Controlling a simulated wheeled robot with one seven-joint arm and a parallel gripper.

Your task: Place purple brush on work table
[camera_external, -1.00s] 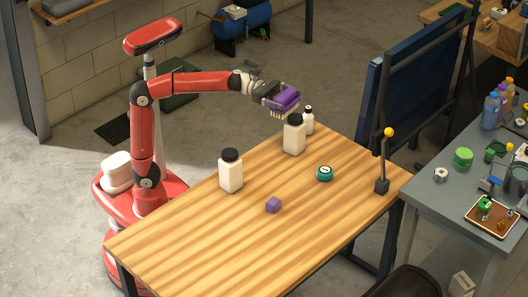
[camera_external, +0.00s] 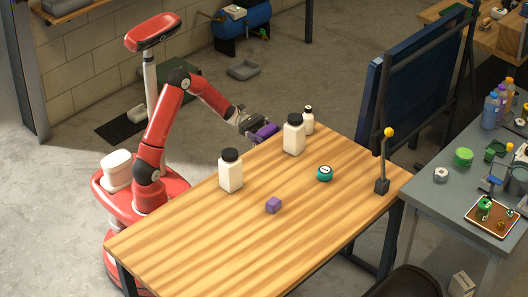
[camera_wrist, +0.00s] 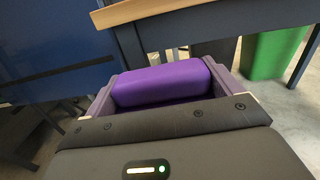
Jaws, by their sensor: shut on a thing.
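The purple brush (camera_external: 265,132) is held in my gripper (camera_external: 257,134) at the far left edge of the wooden work table (camera_external: 200,235). The gripper is shut on the brush. In the wrist view the purple brush (camera_wrist: 165,82) fills the space between the two fingers (camera_wrist: 170,90). Its bristles are hidden there. I cannot tell whether the brush touches the table or hangs beside its edge.
The table's near left part is clear.

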